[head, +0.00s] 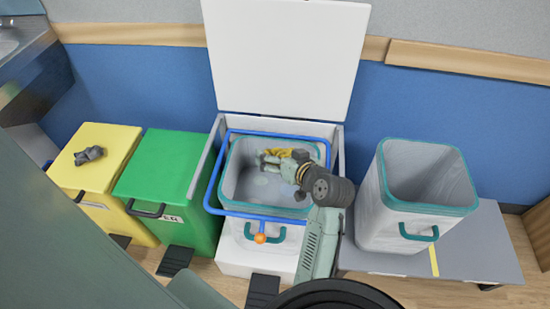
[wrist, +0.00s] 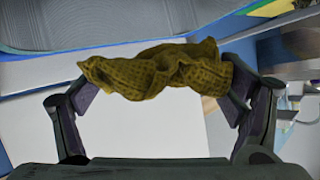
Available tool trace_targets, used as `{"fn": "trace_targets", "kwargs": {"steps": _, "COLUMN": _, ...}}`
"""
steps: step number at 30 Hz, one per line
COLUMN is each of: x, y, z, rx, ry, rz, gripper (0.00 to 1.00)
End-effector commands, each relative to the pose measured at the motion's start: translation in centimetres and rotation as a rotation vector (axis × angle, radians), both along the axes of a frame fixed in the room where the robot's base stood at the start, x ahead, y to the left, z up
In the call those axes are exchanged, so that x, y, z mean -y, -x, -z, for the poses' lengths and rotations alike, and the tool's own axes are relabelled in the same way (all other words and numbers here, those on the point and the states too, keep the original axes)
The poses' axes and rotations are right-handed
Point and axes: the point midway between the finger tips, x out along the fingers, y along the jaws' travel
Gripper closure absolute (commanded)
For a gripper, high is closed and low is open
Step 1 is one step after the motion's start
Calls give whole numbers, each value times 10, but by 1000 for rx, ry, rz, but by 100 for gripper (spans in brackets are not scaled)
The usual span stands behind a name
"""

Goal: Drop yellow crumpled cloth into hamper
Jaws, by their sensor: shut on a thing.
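The yellow crumpled cloth (wrist: 155,75) is between the fingertips of my gripper (wrist: 158,84) in the wrist view. In the head view the cloth (head: 283,152) shows as a small yellow patch beside my gripper (head: 266,158). My gripper is shut on it, over the mouth of a grey hamper with a teal rim (head: 233,172), which stands inside an open white cabinet. The exact height of the cloth over the hamper is hard to tell. My arm hides the hamper's right front part.
A blue frame (head: 262,214) with an orange knob surrounds the hamper; the white lid (head: 285,55) stands raised behind. A similar grey bin (head: 420,190) stands right on a low grey platform (head: 485,245). Green (head: 165,180) and yellow (head: 105,150) closed bins stand left; a grey crumpled item (head: 89,155) lies on the yellow one.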

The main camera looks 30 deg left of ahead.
Motion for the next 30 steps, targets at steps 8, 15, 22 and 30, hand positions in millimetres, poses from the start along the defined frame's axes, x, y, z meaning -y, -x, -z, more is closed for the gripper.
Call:
{"fn": "trace_targets", "kwargs": {"steps": 8, "x": 0, "y": 0, "z": -1, "rx": 0, "ry": 0, "rz": 0, "gripper": 1}}
{"fn": "trace_targets", "kwargs": {"steps": 15, "x": 0, "y": 0, "z": -1, "rx": 0, "ry": 0, "rz": 0, "gripper": 0}}
{"fn": "trace_targets", "kwargs": {"steps": 22, "x": 8, "y": 2, "z": -5, "rx": 1, "ry": -1, "rz": 4, "gripper": 0}}
{"fn": "trace_targets", "kwargs": {"steps": 30, "x": 51, "y": 23, "z": -29, "rx": 2, "ry": 0, "rz": 4, "gripper": 0}}
